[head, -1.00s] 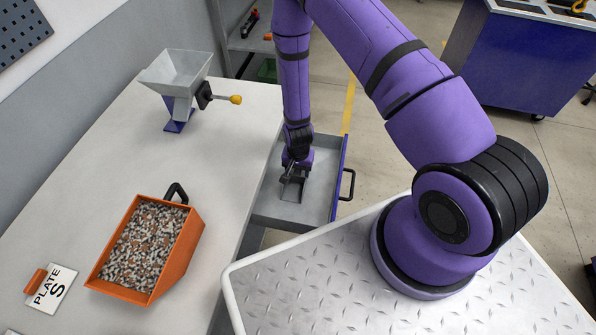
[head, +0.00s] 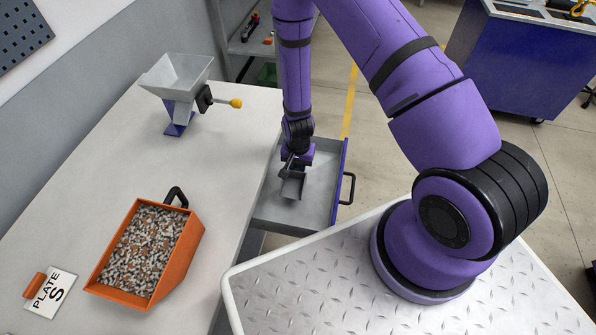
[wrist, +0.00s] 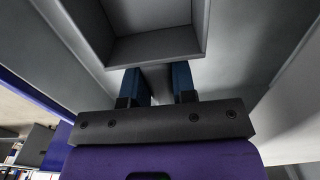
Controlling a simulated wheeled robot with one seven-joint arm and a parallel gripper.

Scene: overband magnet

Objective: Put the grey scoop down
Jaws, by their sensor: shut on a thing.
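The grey scoop (head: 293,183) is in my gripper (head: 291,166), over the open drawer (head: 318,205) at the right side of the workbench. In the wrist view the two blue fingers of my gripper (wrist: 160,88) are closed on the scoop's narrow handle, and the scoop's square, open pan (wrist: 155,50) extends beyond them. The pan looks empty from there. I cannot tell whether the scoop touches the drawer floor.
The drawer has a black handle (head: 347,188) and raised walls. Much of its floor is bare.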

